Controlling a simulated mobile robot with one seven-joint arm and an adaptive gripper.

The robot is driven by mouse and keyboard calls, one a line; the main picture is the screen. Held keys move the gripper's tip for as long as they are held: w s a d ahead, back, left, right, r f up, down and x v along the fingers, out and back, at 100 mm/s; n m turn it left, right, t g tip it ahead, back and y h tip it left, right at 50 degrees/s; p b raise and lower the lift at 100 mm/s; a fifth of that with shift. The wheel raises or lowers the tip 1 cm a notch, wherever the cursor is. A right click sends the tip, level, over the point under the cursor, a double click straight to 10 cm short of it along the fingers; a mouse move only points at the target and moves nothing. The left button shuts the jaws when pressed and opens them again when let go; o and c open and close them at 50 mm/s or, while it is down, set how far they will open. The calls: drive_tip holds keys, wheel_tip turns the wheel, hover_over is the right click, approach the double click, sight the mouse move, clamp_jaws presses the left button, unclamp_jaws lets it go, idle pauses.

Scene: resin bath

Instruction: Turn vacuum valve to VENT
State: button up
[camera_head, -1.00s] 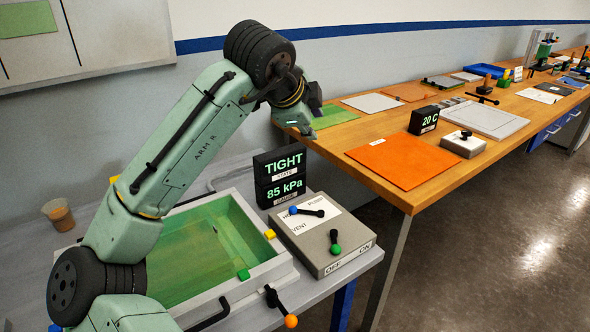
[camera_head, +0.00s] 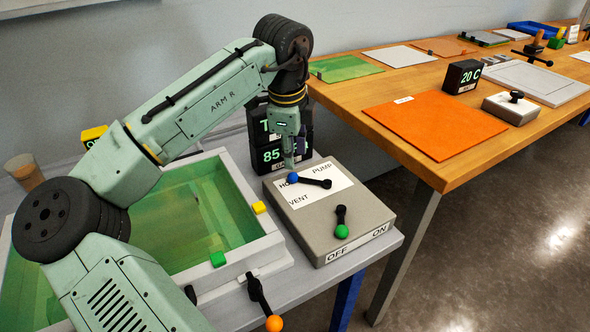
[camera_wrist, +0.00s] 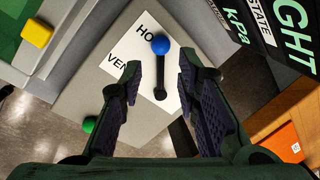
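The vacuum valve is a black lever with a blue knob (camera_head: 292,177) on a grey control box (camera_head: 330,250) with a white label plate. The plate reads HO..., PUMP and VENT, and the knob lies by the partly hidden HO... word. In the wrist view the blue knob (camera_wrist: 160,44) sits ahead of the fingers, in line with the gap between them, with its lever running toward me. My gripper (camera_wrist: 160,82) is open and empty. In the head view my gripper (camera_head: 289,163) points down just above and behind the knob; contact is not clear.
A green-knobbed lever (camera_head: 341,230) by OFF/ON is on the same box. A display (camera_head: 268,156) stands close behind, partly covered by my arm. The resin bath (camera_head: 268,250) is at left, with an orange-knobbed lever (camera_head: 273,322) in front. A wooden table (camera_head: 440,180) is at right.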

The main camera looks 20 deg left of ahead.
sight(295, 175)
drive_tip(key=f, duration=0.3)
drive_tip(key=w+f, duration=0.1)
drive_tip(key=f, duration=0.2)
drive_tip(key=shift+w+f, duration=0.2)
drive_tip(key=shift+f, duration=0.05)
clamp_jaws()
idle(0.4)
